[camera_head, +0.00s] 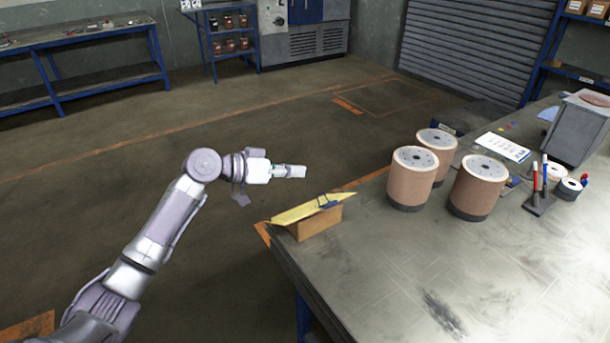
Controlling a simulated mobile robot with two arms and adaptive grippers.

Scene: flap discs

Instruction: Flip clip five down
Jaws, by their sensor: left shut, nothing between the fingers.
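My left gripper (298,171) is shut and empty, up in the air beyond the left corner of the table and to the upper left of the yellow strip. The yellow strip (295,213) lies tilted on a brown block (316,224) at that corner. A small dark blue piece (328,201), perhaps a clip, sits at the strip's right end. No number can be read on it, so I cannot tell which clip is five. My right gripper is out of view.
The grey table (400,265) carries three brown drums (412,180) with grey tops. The table's near middle is clear.

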